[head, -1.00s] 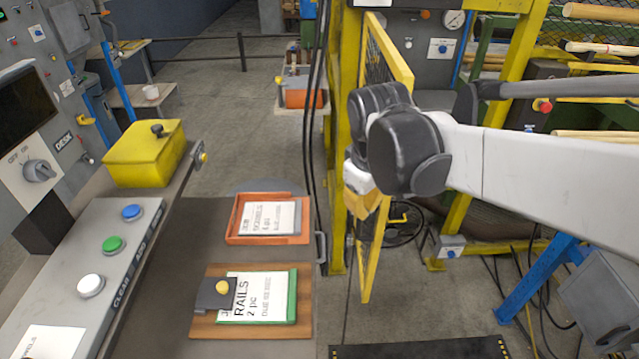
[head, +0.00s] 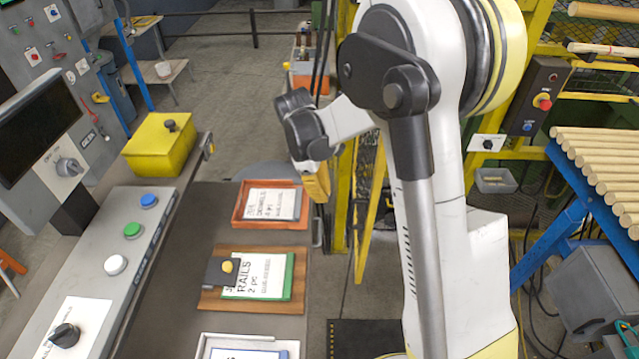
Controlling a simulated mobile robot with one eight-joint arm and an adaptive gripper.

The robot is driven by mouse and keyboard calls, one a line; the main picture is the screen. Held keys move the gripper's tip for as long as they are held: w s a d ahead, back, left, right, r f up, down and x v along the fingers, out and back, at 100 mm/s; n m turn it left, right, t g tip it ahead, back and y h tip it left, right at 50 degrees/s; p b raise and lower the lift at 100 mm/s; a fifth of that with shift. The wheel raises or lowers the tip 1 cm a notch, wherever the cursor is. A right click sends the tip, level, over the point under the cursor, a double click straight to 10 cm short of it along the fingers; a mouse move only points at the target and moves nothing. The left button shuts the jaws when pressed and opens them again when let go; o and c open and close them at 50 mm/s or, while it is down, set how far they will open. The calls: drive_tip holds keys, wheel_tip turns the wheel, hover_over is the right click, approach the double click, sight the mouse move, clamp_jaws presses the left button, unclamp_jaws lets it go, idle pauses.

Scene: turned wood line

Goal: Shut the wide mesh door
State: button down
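The wide mesh door (head: 368,220) has a yellow frame with dark mesh. In the head view it stands edge-on near the yellow post, just right of the desk, and appears to stand open. My arm hides its upper part and right side. My gripper (head: 318,188) is the yellow end below the dark wrist, left of the door and over the right edge of the desk. It looks apart from the door. Its fingertips are too small and too hidden to tell open from shut, and I see nothing held in it.
The desk (head: 190,285) on the left carries document trays, a yellow box (head: 160,150) and a button panel (head: 95,270). A blue-legged rack of wooden rods (head: 600,165) stands at the right. Dark cables hang by the yellow post. Open floor lies behind the desk.

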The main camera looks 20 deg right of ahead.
drive_tip(key=shift+s+d+f, duration=0.75)
drive_tip(key=shift+d+f, duration=0.15)
drive_tip(key=shift+d, duration=0.1)
drive_tip(key=shift+s+d+f, duration=0.7)
drive_tip(key=shift+d+f, duration=0.15)
drive_tip(key=shift+d, duration=0.1)
